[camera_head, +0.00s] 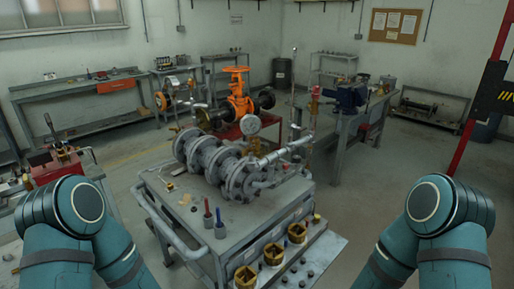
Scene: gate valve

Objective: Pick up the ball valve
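Both my teal arms show at the lower left and lower right, but neither gripper is in view. A grey flanged valve and pipe assembly (215,158) lies across a grey metal workbench (236,213) in front of me. Several brass fittings (273,254) stand in a row on the bench's lower front ledge. I cannot tell for sure which part is the ball valve. An orange gate valve (238,100) with a handwheel stands behind the assembly.
A red-handled tool (207,212) and a blue-handled tool (220,228) stand upright at the bench's front left. A pipe rail (165,220) runs along its left side. A bench with a dark blue vise (349,97) stands behind right. The floor at right is clear.

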